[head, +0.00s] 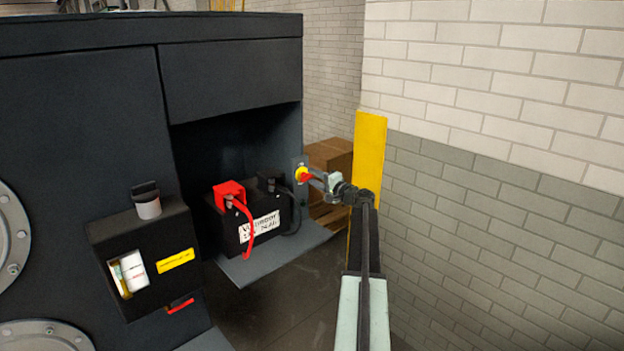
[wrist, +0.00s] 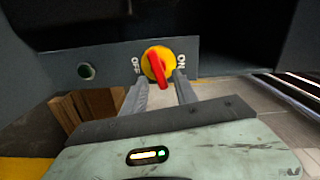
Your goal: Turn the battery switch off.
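The battery switch (wrist: 159,64) is a yellow disc with a red handle on a grey plate, with OFF lettered at its left and ON at its right. Its red handle stands nearly upright in the wrist view, tilted slightly, with its lower end between the fingers. My gripper (wrist: 161,92) has its two fingers apart, one on each side of the handle's lower end. I cannot tell whether either finger touches it. In the head view the switch (head: 301,173) is on the right edge of the battery bay, and my gripper (head: 314,178) reaches it from the right.
A black battery (head: 245,226) with a red terminal cover and red cable sits on a shelf left of the switch. A round green indicator (wrist: 87,71) is on the same plate. A yellow post (head: 369,150) and brick wall are close on the right.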

